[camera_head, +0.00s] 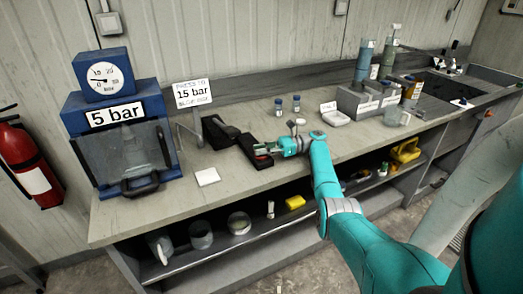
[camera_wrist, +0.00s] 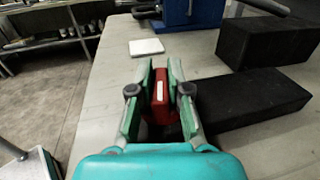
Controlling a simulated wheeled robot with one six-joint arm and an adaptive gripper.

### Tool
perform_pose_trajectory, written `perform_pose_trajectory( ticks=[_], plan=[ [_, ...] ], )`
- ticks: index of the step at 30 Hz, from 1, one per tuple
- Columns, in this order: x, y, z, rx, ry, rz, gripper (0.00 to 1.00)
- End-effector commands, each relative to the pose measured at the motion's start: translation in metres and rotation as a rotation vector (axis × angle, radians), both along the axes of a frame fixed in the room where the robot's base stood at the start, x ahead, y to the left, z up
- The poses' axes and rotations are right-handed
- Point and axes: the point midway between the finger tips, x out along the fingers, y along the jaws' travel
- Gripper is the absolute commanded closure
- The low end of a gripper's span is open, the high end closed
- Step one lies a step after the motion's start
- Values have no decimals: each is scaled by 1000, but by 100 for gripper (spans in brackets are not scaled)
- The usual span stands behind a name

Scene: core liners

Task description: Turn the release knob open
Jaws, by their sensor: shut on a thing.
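My gripper (camera_head: 270,149) is low over the bench, in front of two black blocks. The red block (camera_head: 263,158) is partly hidden by the fingers in the head view. A blue press (camera_head: 75,115) labelled "5 bar" stands at the left with a round gauge (camera_head: 104,79), a clear front and a black handle (camera_head: 140,186).
A sign (camera_head: 191,93) reads "15 bar". A black block (camera_wrist: 253,103) lies close right of my gripper. A white square (camera_head: 207,176) lies on the bench (camera_head: 130,215). Two small bottles (camera_head: 296,103) stand behind the arm; a rack (camera_head: 360,103) is farther right.

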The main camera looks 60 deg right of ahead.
Motion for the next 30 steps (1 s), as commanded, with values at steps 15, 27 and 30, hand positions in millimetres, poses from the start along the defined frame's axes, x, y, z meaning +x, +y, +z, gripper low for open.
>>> perform_pose_trajectory(
  ticks=[15, 27, 30],
  plan=[
    [0, 1, -2, 0, 4, 102, 100],
    [0, 2, -3, 2, 5, 108, 100],
    [0, 2, -3, 2, 5, 108, 79]
  ],
)
